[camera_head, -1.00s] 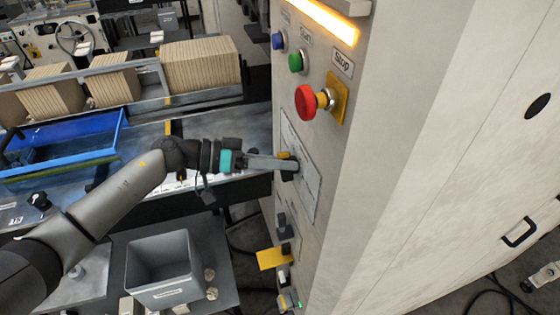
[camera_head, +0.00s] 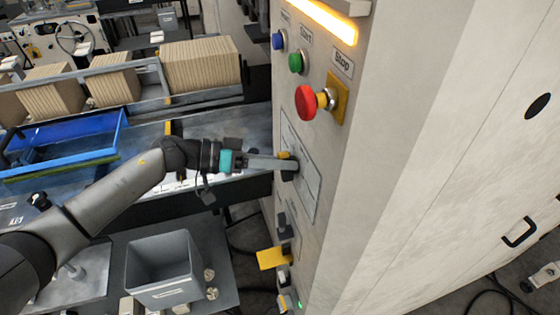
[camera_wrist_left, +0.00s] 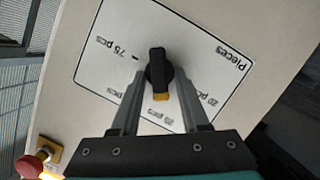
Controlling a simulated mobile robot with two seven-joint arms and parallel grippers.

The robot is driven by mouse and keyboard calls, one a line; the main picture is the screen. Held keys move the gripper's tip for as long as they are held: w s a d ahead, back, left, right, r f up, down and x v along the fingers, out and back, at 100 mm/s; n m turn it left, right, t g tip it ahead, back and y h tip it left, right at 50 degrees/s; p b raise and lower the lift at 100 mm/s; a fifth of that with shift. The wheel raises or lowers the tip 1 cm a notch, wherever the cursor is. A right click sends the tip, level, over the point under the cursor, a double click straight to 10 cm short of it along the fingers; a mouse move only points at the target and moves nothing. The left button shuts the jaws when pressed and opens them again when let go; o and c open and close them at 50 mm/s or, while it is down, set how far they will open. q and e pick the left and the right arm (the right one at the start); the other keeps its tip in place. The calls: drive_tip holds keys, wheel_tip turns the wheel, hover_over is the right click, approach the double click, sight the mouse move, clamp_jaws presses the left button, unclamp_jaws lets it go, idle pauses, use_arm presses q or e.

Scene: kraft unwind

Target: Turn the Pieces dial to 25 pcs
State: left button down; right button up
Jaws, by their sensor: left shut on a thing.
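The Pieces dial (camera_wrist_left: 159,68) is a black knob with a yellow end on a white label plate (camera_wrist_left: 95,75) in the left wrist view. Its yellow end points down in that picture, toward my gripper's palm. "Pieces" and "75 pcs" are readable upside down; the other markings are small or partly covered by the fingers. My left gripper (camera_wrist_left: 157,84) has one finger on each side of the knob and is shut on it. In the head view the dial (camera_head: 288,172) sits on the grey cabinet's side face, partly hidden by my left gripper (camera_head: 284,163). My right gripper is not in view.
Above the dial are a red Stop button (camera_head: 307,103), a green button (camera_head: 296,62) and a blue button (camera_head: 278,40). Below it are another dark knob (camera_head: 283,222) and a yellow part (camera_head: 272,259). A grey bin (camera_head: 165,292) stands at lower left.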

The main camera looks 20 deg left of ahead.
use_arm(q)
drive_tip(key=shift+f, duration=0.1)
drive_tip(key=shift+s+m, duration=0.1)
drive_tip(key=shift+m, duration=0.4)
drive_tip(key=shift+n, duration=0.5)
drive_tip(key=shift+m, duration=0.5)
